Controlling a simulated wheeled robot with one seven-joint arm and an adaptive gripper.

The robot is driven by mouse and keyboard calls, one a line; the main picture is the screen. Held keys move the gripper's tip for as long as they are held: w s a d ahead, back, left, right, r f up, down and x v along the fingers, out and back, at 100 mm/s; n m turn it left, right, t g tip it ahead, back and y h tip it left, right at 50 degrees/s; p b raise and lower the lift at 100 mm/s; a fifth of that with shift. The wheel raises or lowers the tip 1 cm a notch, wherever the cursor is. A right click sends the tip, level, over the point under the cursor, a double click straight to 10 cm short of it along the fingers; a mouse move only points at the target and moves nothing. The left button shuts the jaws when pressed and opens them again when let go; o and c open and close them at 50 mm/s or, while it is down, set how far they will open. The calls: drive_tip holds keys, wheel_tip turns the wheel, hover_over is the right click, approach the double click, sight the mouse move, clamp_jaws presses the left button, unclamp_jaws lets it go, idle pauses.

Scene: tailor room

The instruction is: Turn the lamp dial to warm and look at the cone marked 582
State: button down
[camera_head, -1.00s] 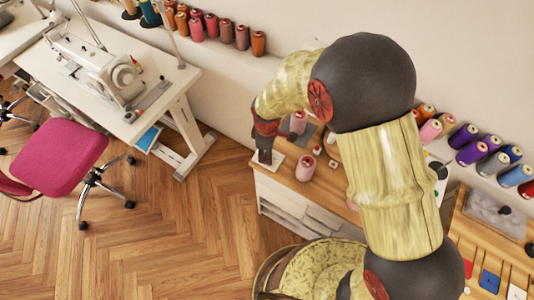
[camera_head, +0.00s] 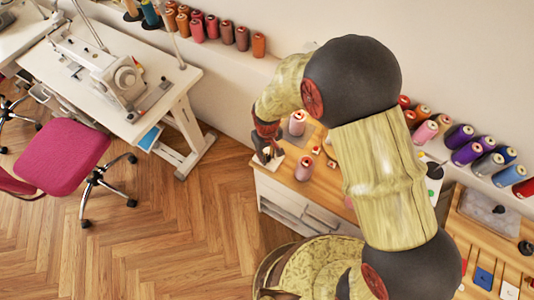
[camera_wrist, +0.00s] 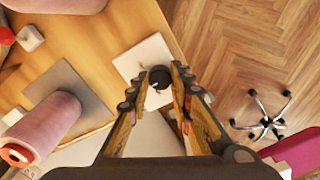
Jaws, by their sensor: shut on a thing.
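The dark round lamp dial (camera_wrist: 160,77) sits on a white plate (camera_wrist: 150,50) in the wrist view. My gripper (camera_wrist: 158,82) has its two fingers on either side of the dial and is shut on it. In the head view my gripper (camera_head: 268,154) is low over the white plate at the table's left end. A dusty-pink thread cone (camera_head: 297,124) stands behind and right of it, and another (camera_head: 304,169) stands nearer. A mauve-pink cone (camera_wrist: 50,120) on a grey mat shows in the wrist view. I can read no number on any cone, and the dial's setting is not legible.
The wooden tabletop (camera_head: 322,187) holds small pieces beside the cones. My arm hides its middle. Thread cones (camera_head: 465,140) line a wall ledge. A sewing table (camera_head: 150,105) and magenta chair (camera_head: 62,158) stand left. The floor (camera_head: 190,235) in front is clear.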

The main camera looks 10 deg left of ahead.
drive_tip(key=shift+m, duration=0.6)
drive_tip(key=c, duration=1.6)
unclamp_jaws()
drive_tip(key=shift+r, duration=0.1)
wheel_tip(320, 180, up, 12)
drive_tip(key=shift+f, duration=0.1)
